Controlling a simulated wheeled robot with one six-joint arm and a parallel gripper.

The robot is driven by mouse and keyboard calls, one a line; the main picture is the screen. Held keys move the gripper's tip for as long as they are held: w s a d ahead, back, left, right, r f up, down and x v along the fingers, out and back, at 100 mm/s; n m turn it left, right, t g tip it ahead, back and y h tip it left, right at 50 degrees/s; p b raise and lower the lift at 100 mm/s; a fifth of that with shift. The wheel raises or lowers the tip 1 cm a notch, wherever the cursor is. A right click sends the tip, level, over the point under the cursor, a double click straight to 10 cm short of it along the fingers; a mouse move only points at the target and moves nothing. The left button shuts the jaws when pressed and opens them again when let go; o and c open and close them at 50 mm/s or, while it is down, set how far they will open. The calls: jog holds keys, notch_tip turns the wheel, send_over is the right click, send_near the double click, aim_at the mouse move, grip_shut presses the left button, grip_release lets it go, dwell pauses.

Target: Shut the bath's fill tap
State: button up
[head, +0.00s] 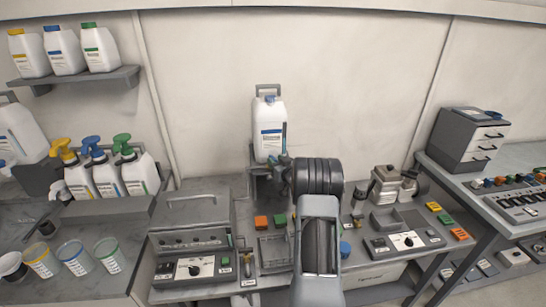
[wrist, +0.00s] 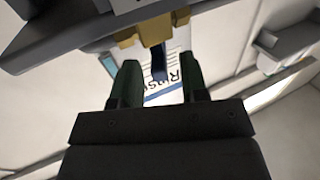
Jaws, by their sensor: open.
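I cannot tell whether either finger touches the lever. In the head view my gripper (head: 281,160) is in front of the canister's lower part, and the arm hides much of the tap area.
A grey lidded unit (head: 193,215) with a knob panel stands left of my arm. Another control unit (head: 405,240) is to the right. Orange (head: 261,221) and green (head: 280,219) blocks sit below the canister.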

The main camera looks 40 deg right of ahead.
jog(key=shift+w+d, duration=0.1)
jog(key=shift+w, duration=1.3)
grip_shut()
